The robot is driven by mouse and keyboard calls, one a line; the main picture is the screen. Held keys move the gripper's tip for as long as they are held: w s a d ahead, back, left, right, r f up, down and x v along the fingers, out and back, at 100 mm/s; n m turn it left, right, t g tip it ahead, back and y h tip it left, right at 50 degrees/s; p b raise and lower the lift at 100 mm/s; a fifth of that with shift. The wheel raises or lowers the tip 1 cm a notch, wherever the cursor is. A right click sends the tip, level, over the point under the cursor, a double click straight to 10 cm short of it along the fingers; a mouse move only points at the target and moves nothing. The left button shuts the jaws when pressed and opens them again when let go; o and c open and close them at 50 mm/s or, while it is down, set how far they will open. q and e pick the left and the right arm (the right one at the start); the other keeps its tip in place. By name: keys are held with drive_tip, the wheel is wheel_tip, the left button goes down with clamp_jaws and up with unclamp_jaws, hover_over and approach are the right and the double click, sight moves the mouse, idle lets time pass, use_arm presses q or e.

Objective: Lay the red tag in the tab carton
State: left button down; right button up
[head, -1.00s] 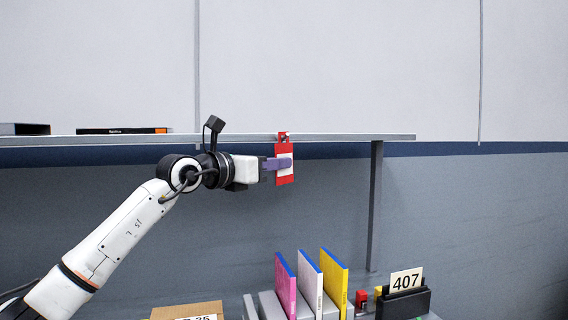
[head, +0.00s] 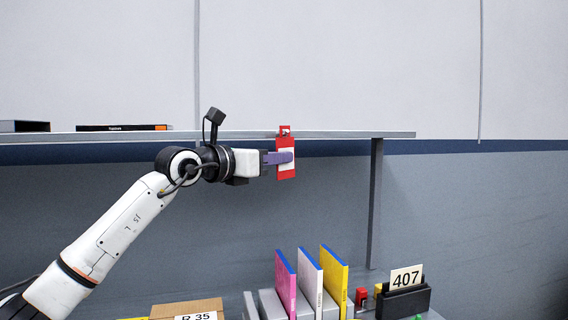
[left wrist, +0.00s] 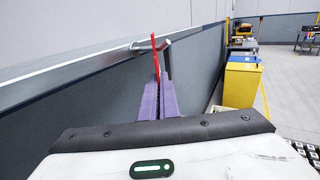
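The red tag (head: 286,171) with a white patch is upright at the front edge of the shelf, its top slightly above the edge. My left gripper (head: 283,157) has its purple fingers closed across the tag's middle. In the left wrist view the tag (left wrist: 155,58) shows edge-on between the fingertips (left wrist: 158,88), close to a grey hook (left wrist: 172,46); I cannot tell whether they touch. A brown carton (head: 186,306) with a white "R 35" label shows partly at the bottom edge of the head view; its inside is hidden. My right gripper is not in view.
The shelf edge (head: 340,135) runs along the wall, with a support post (head: 375,205) at right. Below stand pink (head: 285,284), white (head: 309,282) and yellow (head: 335,280) binders and a black holder (head: 403,302) with a "407" card. The space between shelf and binders is clear.

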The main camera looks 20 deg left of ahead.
use_arm(q)
drive_tip(key=shift+s+d, duration=0.15)
drive_tip(key=shift+s, duration=0.15)
drive_tip(key=shift+s+d+r+b, duration=0.1)
drive_tip(key=shift+s+d+b, duration=0.1)
drive_tip(key=shift+b, duration=0.2)
drive_tip(key=shift+s+d+r+b, duration=0.35)
drive_tip(key=shift+s+d+r, duration=0.05)
drive_tip(key=shift+s, duration=0.25)
drive_tip(key=shift+s+d, duration=0.15)
idle(0.4)
drive_tip(key=shift+s+d+b, duration=0.55)
drive_tip(key=shift+s+b, duration=0.25)
drive_tip(key=shift+b, duration=0.1)
drive_tip(key=shift+s+d+b, duration=0.5)
drive_tip(key=shift+s+b, duration=0.3)
drive_tip(key=shift+b, duration=0.05)
drive_tip(key=shift+s, duration=0.1)
